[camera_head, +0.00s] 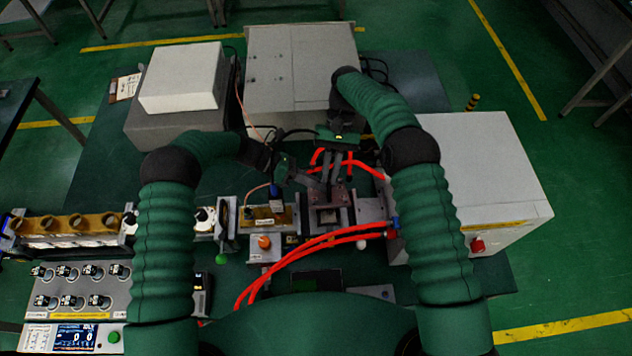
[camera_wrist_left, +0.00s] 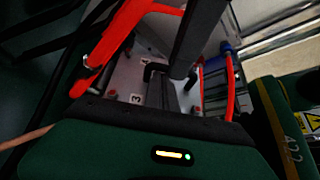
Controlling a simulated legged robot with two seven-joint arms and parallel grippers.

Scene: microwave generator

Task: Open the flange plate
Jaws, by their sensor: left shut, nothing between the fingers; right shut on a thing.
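The flange plate (camera_head: 343,197), a small brownish-grey metal plate, is at the middle of the bench fixture, with a square opening (camera_head: 328,216) beside it. My right gripper (camera_head: 328,180) reaches down from above; its fingers are shut on what looks like the plate's edge, though the contact is small and dark. My left gripper (camera_head: 311,183) comes in from the left, shut and empty, close beside the right fingers. In the left wrist view, dark fingers (camera_wrist_left: 172,85) cross a pale metal surface (camera_wrist_left: 125,80) marked 3. I cannot tell the plate's tilt.
Red hoses (camera_head: 320,240) curve in front of the fixture, and more red tubing (camera_head: 350,165) lies behind it. A white cabinet (camera_head: 480,180) stands right, a large box (camera_head: 300,65) behind. A control panel (camera_head: 75,290) is at front left.

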